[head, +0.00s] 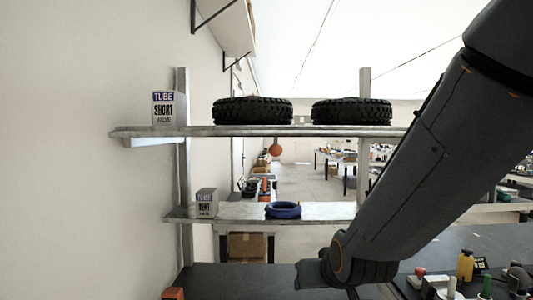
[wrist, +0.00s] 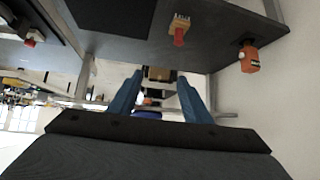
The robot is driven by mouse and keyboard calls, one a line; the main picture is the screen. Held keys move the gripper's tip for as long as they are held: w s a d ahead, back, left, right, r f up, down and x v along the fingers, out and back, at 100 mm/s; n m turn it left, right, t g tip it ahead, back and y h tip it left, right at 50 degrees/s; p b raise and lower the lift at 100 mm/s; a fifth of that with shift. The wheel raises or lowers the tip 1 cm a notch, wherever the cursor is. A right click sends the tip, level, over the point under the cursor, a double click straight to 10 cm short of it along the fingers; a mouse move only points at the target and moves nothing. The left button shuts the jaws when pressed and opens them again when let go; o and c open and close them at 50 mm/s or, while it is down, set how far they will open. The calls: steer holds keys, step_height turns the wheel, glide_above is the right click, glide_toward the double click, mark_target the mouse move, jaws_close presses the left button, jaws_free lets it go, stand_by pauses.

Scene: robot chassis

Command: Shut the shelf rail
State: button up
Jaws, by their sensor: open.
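A metal shelf unit stands ahead in the head view, with an upper board (head: 300,131) and a lower board (head: 335,212) between upright posts (head: 182,160). A pale bar (head: 158,142) juts out under the upper board's left end; I cannot tell whether it is the rail. My gripper (wrist: 157,76) is open, its two blue fingers apart with nothing touching them. Beyond the fingers lie a brown box and a blue ring, seen upside down. In the head view my arm comes from the upper right and hides the shelf's right end; the fingers cannot be made out there.
Two black tyres (head: 252,111) and a tube box (head: 170,108) stand on the upper board. A smaller tube box (head: 207,203) and a blue ring (head: 283,210) are on the lower board. A dark bench (head: 230,282) lies below, with bottles and tools at right. A wall borders the left.

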mark_target(277, 153)
steer(key=w+a+r+t+y+b, duration=0.1)
steer(key=w+a+r+t, duration=0.15)
steer(key=r, duration=0.35)
steer(key=w+a+r+t+y+b, duration=0.1)
steer(key=w+a+r+t, duration=0.15)
steer(key=r, duration=0.25)
steer(key=s+a+r+t, duration=0.1)
steer(key=r+t, duration=0.1)
steer(key=r, duration=0.3)
steer(key=s+a+r+t+b, duration=0.1)
steer(key=r+t, duration=0.1)
steer(key=r, duration=0.4)
steer(key=a+r+t, duration=0.1)
steer(key=r+t, duration=0.2)
steer(key=r, duration=0.2)
steer(key=shift+s+a+r+m, duration=0.1)
steer(key=shift+s+r+m, duration=0.25)
steer(key=shift+s+m, duration=0.05)
steer(key=shift+w+r, duration=0.1)
steer(key=shift+r, duration=0.25)
steer(key=p+x, duration=0.2)
steer(key=x, duration=0.5)
steer(key=shift+w+r, duration=0.1)
steer(key=shift+r, duration=0.05)
jaws_close()
